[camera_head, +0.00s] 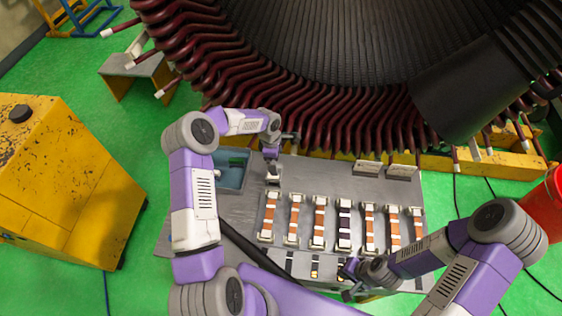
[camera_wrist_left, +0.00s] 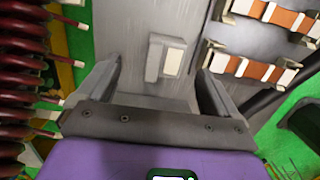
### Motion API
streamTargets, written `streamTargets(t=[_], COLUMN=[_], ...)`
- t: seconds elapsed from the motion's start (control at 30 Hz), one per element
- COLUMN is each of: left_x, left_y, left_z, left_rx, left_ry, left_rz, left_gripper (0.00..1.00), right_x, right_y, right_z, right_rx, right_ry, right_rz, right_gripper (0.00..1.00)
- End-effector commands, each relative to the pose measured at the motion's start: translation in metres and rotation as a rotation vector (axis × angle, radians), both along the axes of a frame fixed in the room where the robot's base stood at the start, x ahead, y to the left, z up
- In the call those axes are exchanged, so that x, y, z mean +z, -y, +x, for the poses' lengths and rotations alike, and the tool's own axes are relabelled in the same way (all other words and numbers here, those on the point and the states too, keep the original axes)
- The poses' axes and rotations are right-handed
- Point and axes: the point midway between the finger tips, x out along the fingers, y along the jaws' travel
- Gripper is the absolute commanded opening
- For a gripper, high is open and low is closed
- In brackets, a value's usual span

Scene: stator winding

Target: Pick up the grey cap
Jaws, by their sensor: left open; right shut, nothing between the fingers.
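A small grey block with a pale face, which looks like the grey cap (camera_wrist_left: 166,57), lies on the grey table top between and just beyond the fingertips of my left gripper (camera_wrist_left: 158,72) in the left wrist view. The fingers are apart and do not touch it. In the head view my left gripper (camera_head: 271,155) points down over the left part of the table, close above the cap (camera_head: 273,173), which is partly hidden there. My right gripper (camera_head: 348,274) is shut and empty at the table's front edge.
A row of orange-and-white strips in holders, one dark (camera_head: 344,222), fills the table's middle. A blue tray (camera_head: 232,172) lies left of my left gripper. The large stator with dark red coils (camera_head: 300,105) overhangs the back edge. Two grey blocks (camera_head: 368,168) stand at the back right.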

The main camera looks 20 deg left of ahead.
Motion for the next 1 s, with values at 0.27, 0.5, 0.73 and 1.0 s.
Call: streamTargets(t=[0.27, 0.5, 0.73, 1.0], left_x=[-0.032, -0.068, -0.075, -0.075], left_y=[0.000, -0.004, -0.003, -0.003], left_z=[-0.002, -0.004, -0.003, -0.003], left_rx=[0.003, 0.002, 0.002, 0.001], left_ry=[-0.004, -0.003, 0.000, -0.001], left_rz=[-0.002, -0.003, 0.000, 0.000], left_gripper=[0.94, 0.94, 0.94, 0.71], right_x=[-0.007, -0.018, -0.020, -0.019], right_y=[0.000, 0.000, 0.000, 0.000], right_z=[-0.002, -0.001, -0.002, -0.002], right_rx=[0.001, 0.000, 0.000, 0.000], right_ry=[-0.004, -0.003, -0.003, -0.003], right_rz=[0.000, 0.001, 0.001, 0.001], right_gripper=[0.00, 0.00, 0.00, 0.00])
